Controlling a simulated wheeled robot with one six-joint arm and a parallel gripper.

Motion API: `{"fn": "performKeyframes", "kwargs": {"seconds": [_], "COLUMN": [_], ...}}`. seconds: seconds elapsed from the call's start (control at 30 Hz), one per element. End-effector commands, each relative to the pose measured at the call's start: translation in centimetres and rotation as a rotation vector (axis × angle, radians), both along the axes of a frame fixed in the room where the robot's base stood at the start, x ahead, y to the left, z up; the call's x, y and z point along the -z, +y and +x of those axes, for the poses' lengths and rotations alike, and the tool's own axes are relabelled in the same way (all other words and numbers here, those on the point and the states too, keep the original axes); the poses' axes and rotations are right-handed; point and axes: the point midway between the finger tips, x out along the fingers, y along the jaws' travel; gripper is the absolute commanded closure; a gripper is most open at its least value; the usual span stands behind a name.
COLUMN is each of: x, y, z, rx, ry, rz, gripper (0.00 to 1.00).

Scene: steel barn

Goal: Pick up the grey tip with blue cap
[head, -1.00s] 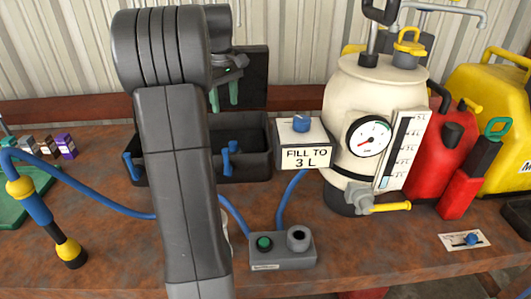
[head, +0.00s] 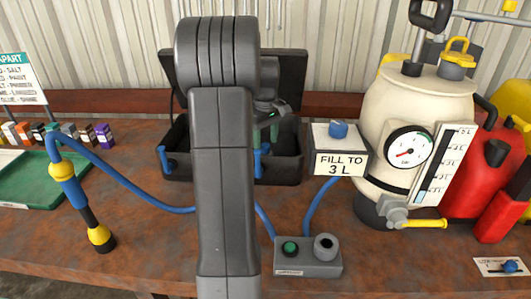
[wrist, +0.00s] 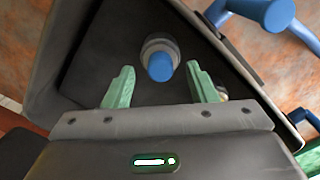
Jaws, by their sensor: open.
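The grey tip with blue cap (wrist: 160,60) is in the black case, seen in the wrist view with the cap towards the camera. My gripper (wrist: 160,70) is open, its two green fingers on either side of the tip with gaps showing. I cannot tell how far above the tip the fingertips are. In the head view my gripper (head: 268,132) is low in the open black case (head: 285,170), partly behind my arm. The tip is hidden in the head view.
A control box (head: 308,257) and a "FILL TO 3 L" box (head: 341,150) stand right of my arm. A cream tank (head: 420,110) and red can (head: 485,170) stand farther right. A blue hose (head: 120,180) and green tray (head: 40,180) lie left.

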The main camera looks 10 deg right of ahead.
Motion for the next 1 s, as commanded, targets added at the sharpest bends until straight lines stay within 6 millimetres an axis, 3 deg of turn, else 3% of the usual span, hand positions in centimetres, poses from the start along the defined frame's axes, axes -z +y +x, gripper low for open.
{"fn": "performKeyframes", "kwargs": {"seconds": [0.13, 0.37, 0.63, 0.67, 1.0], "x": [1.5, 1.7, 1.6, 1.6, 0.6], "y": [0.0, 0.1, 0.1, 0.1, 0.0], "z": [0.0, 0.0, 0.0, 0.0, 0.1], "rx": [0.000, 0.000, 0.000, 0.000, 0.000], "ry": [0.001, 0.000, 0.000, 0.000, -0.004], "rz": [0.000, 0.000, 0.000, 0.000, -0.001], "gripper": [0.48, 0.48, 0.97, 1.00, 1.00]}}
